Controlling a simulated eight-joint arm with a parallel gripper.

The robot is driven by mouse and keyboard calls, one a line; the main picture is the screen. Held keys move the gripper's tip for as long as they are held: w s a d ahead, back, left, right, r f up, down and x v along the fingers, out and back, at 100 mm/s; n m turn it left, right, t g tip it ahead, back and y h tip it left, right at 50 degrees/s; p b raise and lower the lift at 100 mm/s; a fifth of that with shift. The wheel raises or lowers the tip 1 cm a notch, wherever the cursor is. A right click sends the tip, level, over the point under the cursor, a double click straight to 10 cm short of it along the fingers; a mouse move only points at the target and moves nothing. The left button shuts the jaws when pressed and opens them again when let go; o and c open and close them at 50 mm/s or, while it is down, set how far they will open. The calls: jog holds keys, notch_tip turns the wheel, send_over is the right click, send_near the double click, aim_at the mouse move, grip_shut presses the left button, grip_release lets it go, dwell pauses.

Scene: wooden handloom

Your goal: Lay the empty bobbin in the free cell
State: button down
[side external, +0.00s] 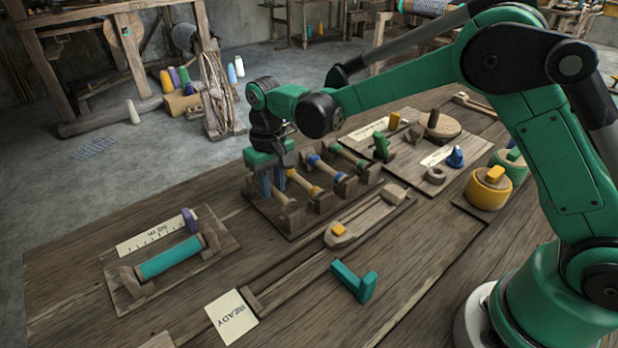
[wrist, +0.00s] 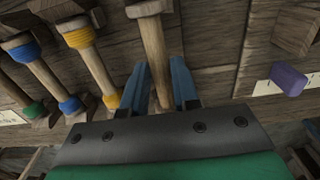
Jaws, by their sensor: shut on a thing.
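The empty bobbin (wrist: 153,45) is bare pale wood, seen in the wrist view between my gripper's blue fingers. My gripper (side external: 273,187) is shut on it at the left end of the wooden bobbin rack (side external: 287,231). The bobbin runs parallel to the wound ones in the rack, in the leftmost place. Its lower part is hidden by the gripper body in the wrist view, and the fingers mostly cover it in the side view. I cannot tell whether it touches the rack. Beside it lie a yellow-wound bobbin (side external: 303,182), a blue-wound bobbin (side external: 326,168) and a green-wound bobbin (side external: 347,155).
A measuring board (side external: 125,295) with a teal bobbin (side external: 170,257) and purple peg (side external: 190,221) lies left. A shuttle (side external: 370,215) lies in front of the rack. A teal angled block (side external: 354,281) and READY card (side external: 232,317) are nearer. Boards with pegs stand behind right.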

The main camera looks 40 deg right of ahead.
jog(key=shift+f, duration=0.7)
dwell(0.6)
jog(key=shift+c, duration=0.9)
grip_release()
jog(key=shift+r, duration=0.1)
jog(key=shift+r, duration=3.4)
